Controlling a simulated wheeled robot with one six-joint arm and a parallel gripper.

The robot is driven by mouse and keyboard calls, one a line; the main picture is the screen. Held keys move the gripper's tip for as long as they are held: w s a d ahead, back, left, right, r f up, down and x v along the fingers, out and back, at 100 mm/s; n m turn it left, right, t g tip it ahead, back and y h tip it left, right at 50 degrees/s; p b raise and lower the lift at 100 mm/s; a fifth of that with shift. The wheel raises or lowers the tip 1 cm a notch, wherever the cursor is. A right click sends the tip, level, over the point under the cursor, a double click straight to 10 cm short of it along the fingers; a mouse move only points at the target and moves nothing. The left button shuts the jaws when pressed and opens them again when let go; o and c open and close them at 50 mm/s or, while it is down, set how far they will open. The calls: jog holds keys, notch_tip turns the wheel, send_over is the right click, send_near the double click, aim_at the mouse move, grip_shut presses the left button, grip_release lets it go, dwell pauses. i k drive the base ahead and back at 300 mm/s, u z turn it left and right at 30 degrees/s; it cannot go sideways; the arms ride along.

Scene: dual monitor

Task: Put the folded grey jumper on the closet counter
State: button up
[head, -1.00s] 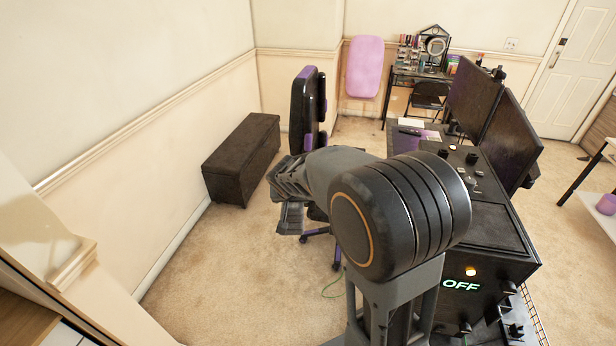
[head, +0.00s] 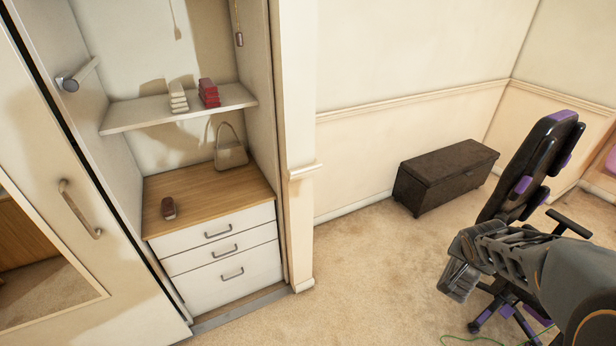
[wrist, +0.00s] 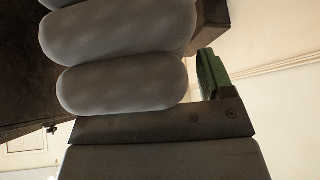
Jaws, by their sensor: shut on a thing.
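The folded grey jumper (wrist: 125,85) shows as thick rounded grey layers in the wrist view, close against my gripper's dark finger. In the head view my gripper (head: 461,268) is at the lower right, in the air in front of the office chair. It is shut on the jumper, whose grey layered edge (head: 458,282) shows at the gripper's end. The closet counter (head: 222,187) is a wooden top above white drawers, at the left and well apart from my gripper. A small dark red item (head: 168,208) and a beige handbag (head: 231,153) stand on it.
A shelf (head: 135,115) with cream and red stacked items hangs above the counter. A mirrored door (head: 60,240) stands at the left. A wall edge (head: 298,200) borders the closet's right side. A dark chest (head: 445,178) stands by the wall; carpet (head: 370,260) lies clear before it.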

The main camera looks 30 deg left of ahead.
aim_at(221, 199)
jog(key=u, duration=0.75)
jog(key=i, duration=0.95)
jog(key=u, duration=1.55)
jog(key=i, duration=1.1)
jog(key=u, duration=1.15)
